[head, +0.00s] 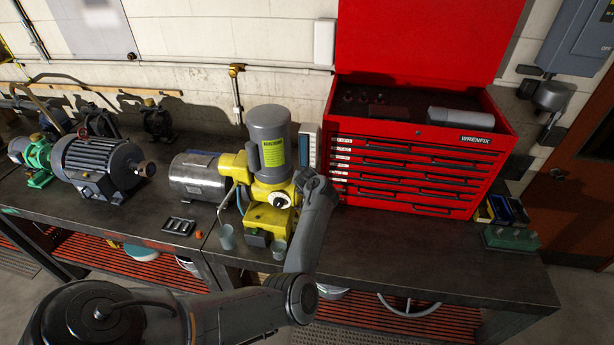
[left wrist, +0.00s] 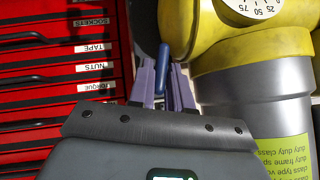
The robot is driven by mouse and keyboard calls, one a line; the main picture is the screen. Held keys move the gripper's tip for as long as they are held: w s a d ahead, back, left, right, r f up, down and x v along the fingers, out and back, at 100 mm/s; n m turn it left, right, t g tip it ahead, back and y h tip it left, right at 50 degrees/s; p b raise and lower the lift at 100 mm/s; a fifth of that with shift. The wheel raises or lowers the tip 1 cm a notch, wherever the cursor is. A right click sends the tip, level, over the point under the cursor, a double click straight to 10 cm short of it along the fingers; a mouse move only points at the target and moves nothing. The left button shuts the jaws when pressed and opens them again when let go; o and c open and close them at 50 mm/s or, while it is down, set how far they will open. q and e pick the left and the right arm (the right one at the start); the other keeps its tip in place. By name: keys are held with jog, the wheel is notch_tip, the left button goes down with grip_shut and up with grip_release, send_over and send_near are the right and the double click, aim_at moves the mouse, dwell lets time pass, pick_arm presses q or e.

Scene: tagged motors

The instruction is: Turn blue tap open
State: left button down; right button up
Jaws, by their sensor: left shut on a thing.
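The blue tap (left wrist: 163,56) shows in the left wrist view as a slim blue lever beside the yellow pump housing (left wrist: 226,45). My left gripper (left wrist: 166,84) is shut on it, with one pale finger on each side of the lever. In the head view my left gripper (head: 312,183) is against the right side of the yellow machine (head: 269,215), and my arm and hand hide the tap there. My right gripper is in neither view.
A red tool chest (head: 420,165) with its lid up stands close to the right of the gripper. A silver motor (head: 196,176) and a large grey motor (head: 98,165) are to the left. Small cups (head: 227,237) stand at the front. The bench (head: 400,250) is clear at front right.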

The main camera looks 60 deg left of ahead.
pick_arm(q)
jog(key=shift+s+a+n+t+h+p, duration=0.1)
jog(key=shift+n+t+h+p, duration=0.2)
jog(key=shift+n+t+h, duration=0.3)
dwell(0.3)
jog(key=c, duration=1.1)
grip_release()
jog(key=v, duration=1)
jog(key=shift+s+r+p, duration=0.25)
jog(key=shift+s+p, duration=0.1)
jog(key=shift+p, duration=0.05)
